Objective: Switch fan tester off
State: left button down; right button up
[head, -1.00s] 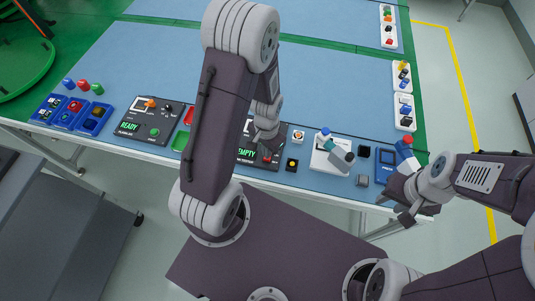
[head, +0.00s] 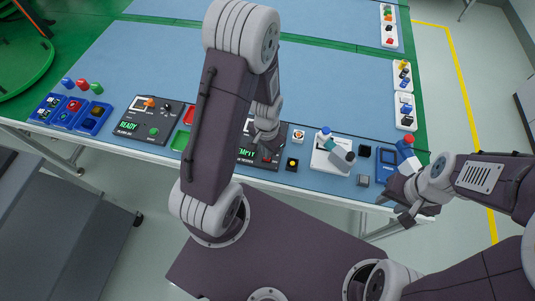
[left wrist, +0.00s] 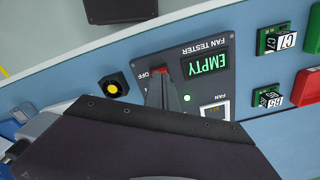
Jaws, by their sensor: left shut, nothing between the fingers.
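The fan tester (left wrist: 222,83) is a dark panel on the blue table, with a lit green EMPTY display (left wrist: 205,61). Its red switch (left wrist: 161,70) sits beside the OFF lettering, and a small green light (left wrist: 187,98) glows on the panel. In the head view, my left arm covers part of the fan tester (head: 245,160). My left gripper (left wrist: 161,82) is shut and empty, its fingertips at the red switch; I cannot tell whether they touch it. My right gripper (head: 393,209) appears open and empty at the table's front right edge.
A black button box with a yellow button (left wrist: 114,86) lies beside the tester. A second panel reading READY (head: 147,120), red and green trays, and blue bins (head: 72,113) stand to the left. A white fixture (head: 331,155) and a blue device (head: 387,165) stand to the right.

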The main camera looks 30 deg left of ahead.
pick_arm(q)
jog(key=shift+f+b, duration=0.35)
jog(key=shift+f, duration=0.2)
jog(key=shift+r, duration=0.1)
notch_tip(320, 180, up, 7)
jog(key=p, duration=0.7)
dwell(0.3)
